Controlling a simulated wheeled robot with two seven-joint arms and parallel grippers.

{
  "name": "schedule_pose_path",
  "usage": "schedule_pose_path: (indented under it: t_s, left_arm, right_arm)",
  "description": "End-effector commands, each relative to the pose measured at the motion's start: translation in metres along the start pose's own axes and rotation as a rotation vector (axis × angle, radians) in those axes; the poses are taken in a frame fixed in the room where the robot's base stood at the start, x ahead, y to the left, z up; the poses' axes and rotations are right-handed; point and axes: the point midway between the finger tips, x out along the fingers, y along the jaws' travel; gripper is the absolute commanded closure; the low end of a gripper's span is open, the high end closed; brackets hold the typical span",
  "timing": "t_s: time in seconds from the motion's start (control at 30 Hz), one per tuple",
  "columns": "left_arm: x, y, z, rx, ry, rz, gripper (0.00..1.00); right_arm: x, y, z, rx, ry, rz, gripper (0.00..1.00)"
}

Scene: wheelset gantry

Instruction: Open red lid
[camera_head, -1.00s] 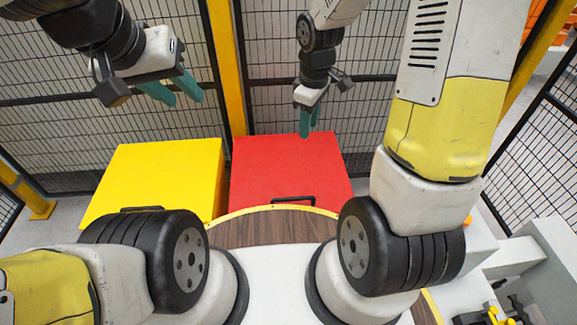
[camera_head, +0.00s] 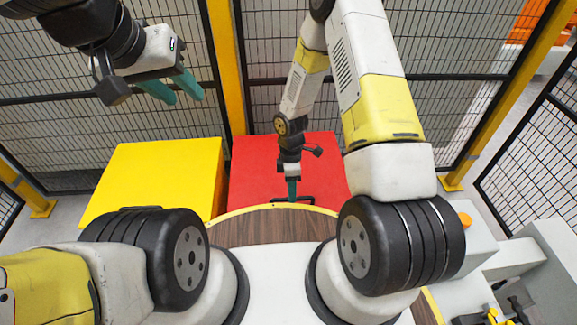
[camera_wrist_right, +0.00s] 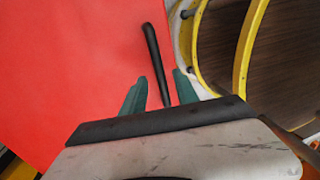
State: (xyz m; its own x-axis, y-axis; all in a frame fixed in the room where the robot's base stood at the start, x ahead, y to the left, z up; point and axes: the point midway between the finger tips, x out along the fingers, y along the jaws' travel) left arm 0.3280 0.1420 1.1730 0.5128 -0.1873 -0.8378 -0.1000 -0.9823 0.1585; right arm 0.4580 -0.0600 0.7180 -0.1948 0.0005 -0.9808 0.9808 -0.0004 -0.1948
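The red lid (camera_head: 250,165) is flat and closed on the right-hand box, with a black bar handle (camera_head: 309,199) near its front edge. In the right wrist view, the handle (camera_wrist_right: 152,50) runs over the red surface (camera_wrist_right: 70,70) and passes between the teal fingers. My right gripper (camera_head: 292,188) points down at the handle. In the wrist view its fingers (camera_wrist_right: 160,85) are apart on either side of the bar, with gaps visible. The head view shows part of the handle hidden behind the gripper. My left gripper (camera_head: 175,90) is open and empty, raised above the yellow lid.
The yellow lid (camera_head: 155,175) lies just left of the red one. A round wooden surface with a yellow rim (camera_head: 275,228) is close in front of the red lid. A mesh fence (camera_head: 180,115) and yellow post (camera_head: 227,70) stand behind.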

Motion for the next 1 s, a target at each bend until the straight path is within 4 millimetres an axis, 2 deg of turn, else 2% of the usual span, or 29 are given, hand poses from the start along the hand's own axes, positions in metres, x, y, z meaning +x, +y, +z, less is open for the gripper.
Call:
schedule_pose_path:
  t_s: [0.13, 0.43, 0.47, 0.63, 1.0]
  left_arm:
    - [0.0000, 0.0000, 0.0000, 0.000, 0.000, 0.000, 0.64]
    - [0.0000, 0.0000, 0.0000, 0.000, 0.000, 0.000, 0.64]
    - [0.0000, 0.0000, 0.0000, 0.000, 0.000, 0.000, 0.64]
    - [0.0000, 0.0000, 0.0000, 0.000, 0.000, 0.000, 0.64]
    - [0.0000, 0.0000, 0.0000, 0.000, 0.000, 0.000, 0.64]
  right_arm:
    - [0.0133, 0.0000, 0.0002, 0.001, -0.001, 0.000, 0.64]
    - [0.0158, 0.0003, 0.0003, 0.002, 0.000, 0.001, 0.64]
    - [0.0158, 0.0003, 0.0003, 0.002, 0.000, 0.001, 0.68]
    - [0.0157, 0.0003, 0.0002, 0.002, 0.000, 0.001, 1.00]
    - [0.0155, 0.0007, 0.0002, 0.002, 0.000, 0.002, 1.00]
